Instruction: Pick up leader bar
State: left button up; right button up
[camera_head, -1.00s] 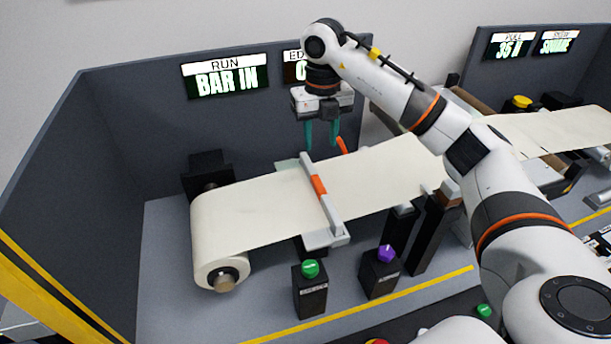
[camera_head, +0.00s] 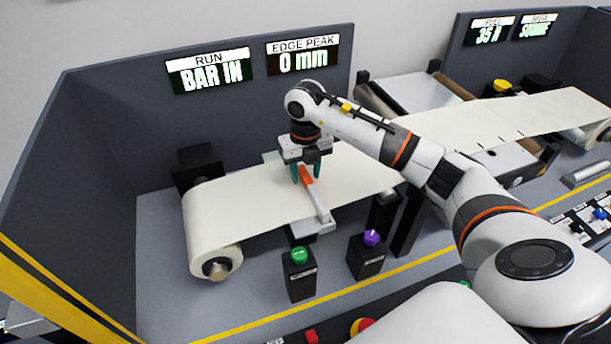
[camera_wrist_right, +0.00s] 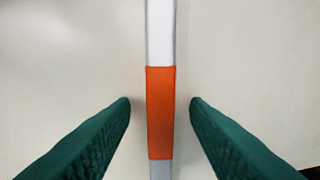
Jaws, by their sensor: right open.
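The leader bar (camera_head: 317,197) is a thin grey bar with an orange middle section, lying across the cream web on the left conveyor. In the right wrist view the orange section (camera_wrist_right: 160,112) runs upright between the two green fingers. My right gripper (camera_head: 306,178) is open and straddles the bar's orange section from above. It also shows in the right wrist view (camera_wrist_right: 160,106), with a gap on each side of the bar. My left gripper is not in view.
A green button box (camera_head: 300,275) and a purple knob box (camera_head: 367,255) stand in front of the conveyor. Displays on the back wall read "BAR IN" (camera_head: 208,75) and "0 mm" (camera_head: 302,60). A second conveyor web (camera_head: 520,115) is at the right.

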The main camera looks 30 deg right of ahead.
jog(key=shift+f, duration=0.2)
grip_shut()
jog(key=shift+r, duration=0.1)
jog(key=shift+r, duration=0.1)
